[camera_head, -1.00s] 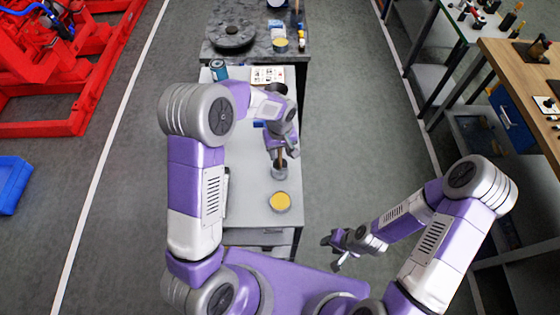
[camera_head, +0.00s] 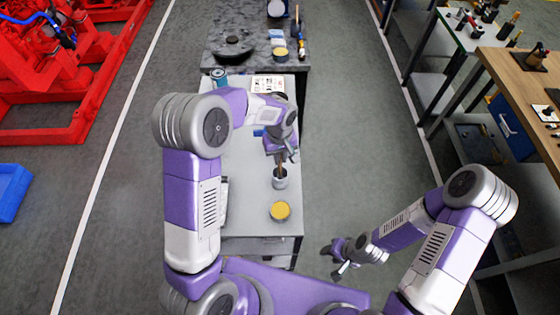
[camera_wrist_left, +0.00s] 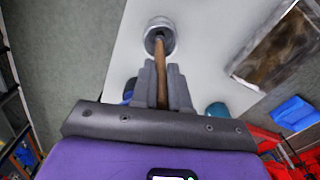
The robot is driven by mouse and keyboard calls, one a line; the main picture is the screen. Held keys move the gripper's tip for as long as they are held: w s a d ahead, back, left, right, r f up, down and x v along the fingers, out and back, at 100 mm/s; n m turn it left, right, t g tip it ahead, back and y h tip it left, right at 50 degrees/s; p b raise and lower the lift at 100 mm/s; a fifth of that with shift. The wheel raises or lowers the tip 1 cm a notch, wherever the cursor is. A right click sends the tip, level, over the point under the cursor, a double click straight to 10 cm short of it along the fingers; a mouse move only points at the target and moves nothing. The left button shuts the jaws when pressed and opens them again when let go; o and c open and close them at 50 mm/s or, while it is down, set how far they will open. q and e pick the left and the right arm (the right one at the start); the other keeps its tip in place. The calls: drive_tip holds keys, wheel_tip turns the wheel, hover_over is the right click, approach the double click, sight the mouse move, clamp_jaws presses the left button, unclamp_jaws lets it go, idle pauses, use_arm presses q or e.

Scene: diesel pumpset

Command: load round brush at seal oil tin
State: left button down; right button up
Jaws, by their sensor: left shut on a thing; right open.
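My left gripper (camera_head: 281,158) is shut on the brown handle of the round brush (camera_head: 281,170). The brush points down into a small grey round tin (camera_head: 280,182) on the light bench. The left wrist view shows the handle (camera_wrist_left: 162,68) between the fingers (camera_wrist_left: 160,85) and its lower end inside the metal tin (camera_wrist_left: 160,27). The bristles are hidden, and no label is readable. A second tin with a yellow top (camera_head: 280,211) stands nearer me on the bench. My right gripper (camera_head: 340,258) is open and empty, off the bench's near right.
A dark stone bench top (camera_head: 215,60) at the back holds a black round part (camera_head: 233,47) and another yellow-topped tin (camera_head: 280,54). A blue can (camera_head: 219,77) and a printed sheet (camera_head: 268,84) lie nearer. Red machinery (camera_head: 70,80) stands left. Floor right of the bench is clear.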

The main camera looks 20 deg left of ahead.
use_arm(q)
drive_tip(key=r, duration=0.7)
drive_tip(key=shift+s+d+r, duration=0.15)
drive_tip(key=shift+s+r, duration=0.1)
drive_tip(key=shift+r, duration=0.05)
drive_tip(key=s+d+p, duration=0.3)
drive_tip(key=s+p, duration=0.3)
drive_tip(key=s, duration=0.5)
drive_tip(key=shift+f+b, duration=2.25)
drive_tip(key=shift+f, duration=0.4)
drive_tip(key=shift+s+f+b, duration=0.15)
drive_tip(key=shift+f+b, duration=0.45)
drive_tip(key=shift+r, duration=0.15)
